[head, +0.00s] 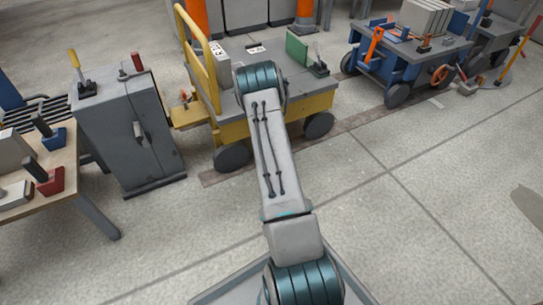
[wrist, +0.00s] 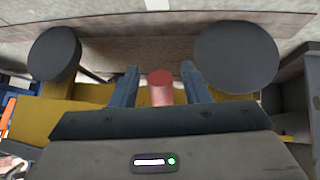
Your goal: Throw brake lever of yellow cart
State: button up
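The yellow cart (head: 228,132) stands at the top centre of the head view, with a grey deck and dark wheels. My arm reaches over its near side and hides part of it and my gripper. In the wrist view, the cart's yellow side (wrist: 30,120) shows between two dark wheels. A red round-ended grip (wrist: 160,86), probably the brake lever's, stands between the two blue-grey fingers of my gripper (wrist: 160,88). The fingers are apart, with a gap visible on each side of the grip. The lower part of the grip is hidden behind the gripper body.
A grey cabinet (head: 131,135) with levers on top stands left of the cart. A wooden bench (head: 70,180) is at far left. A blue cart (head: 400,62) stands at upper right.

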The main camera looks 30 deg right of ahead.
jog(key=shift+a+r, duration=0.1)
jog(key=p+v, duration=0.6)
jog(key=v, duration=0.7)
jog(key=shift+s+r, duration=0.25)
jog(key=shift+s, duration=0.05)
jog(key=shift+a, duration=0.1)
